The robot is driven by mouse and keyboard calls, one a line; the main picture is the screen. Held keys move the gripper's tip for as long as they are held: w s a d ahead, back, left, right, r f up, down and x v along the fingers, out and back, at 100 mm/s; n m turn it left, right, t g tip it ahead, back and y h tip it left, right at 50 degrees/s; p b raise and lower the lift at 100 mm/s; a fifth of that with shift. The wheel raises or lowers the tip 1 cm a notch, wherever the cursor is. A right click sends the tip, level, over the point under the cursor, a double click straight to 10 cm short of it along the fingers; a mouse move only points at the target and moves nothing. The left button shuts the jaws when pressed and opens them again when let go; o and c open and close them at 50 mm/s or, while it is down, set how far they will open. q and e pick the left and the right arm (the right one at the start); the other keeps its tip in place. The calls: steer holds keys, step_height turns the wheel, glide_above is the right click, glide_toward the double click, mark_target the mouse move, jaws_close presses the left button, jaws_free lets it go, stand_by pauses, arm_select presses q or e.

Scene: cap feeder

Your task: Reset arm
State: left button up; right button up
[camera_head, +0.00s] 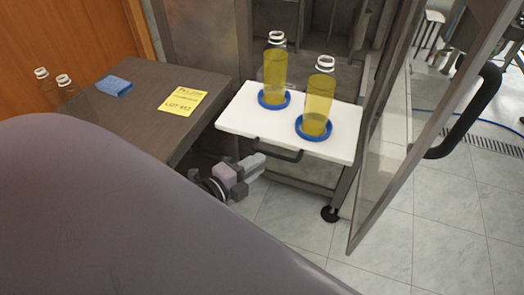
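My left gripper (254,164) is below the front edge of a white tray (236,117), close to the left end of the tray's dark handle (284,154). I cannot tell whether it touches the handle, or whether its fingers are open or shut. Two clear bottles with yellow contents, a left one (275,75) and a right one (318,101), stand upright in blue round holders on the tray. My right gripper is not in view. A large grey-purple part of my own arm hides the lower left.
A dark table (148,130) on the left bears a folded blue cloth (114,86), a yellow label sheet (182,102) and two clear bottles (66,85) at its far left. An open glass door (420,110) with a black handle (470,115) stands on the right. Tiled floor (290,215) is free below the tray.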

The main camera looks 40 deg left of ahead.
arm_select(q)
steer(key=shift+s, duration=0.25)
stand_by(0.4)
steer(key=s+d+f+n+g+p, duration=0.2)
steer(key=s+d+n+p, duration=0.1)
steer(key=n, duration=0.5)
steer(key=s+d+f+n+g+p, duration=0.2)
steer(key=s+d+n+g+p, duration=0.1)
steer(key=s+n, duration=0.4)
steer(key=shift+s+d+f+n+p, duration=0.25)
steer(key=shift+s+d+n+p, duration=0.1)
steer(key=shift+d+n+p, duration=0.5)
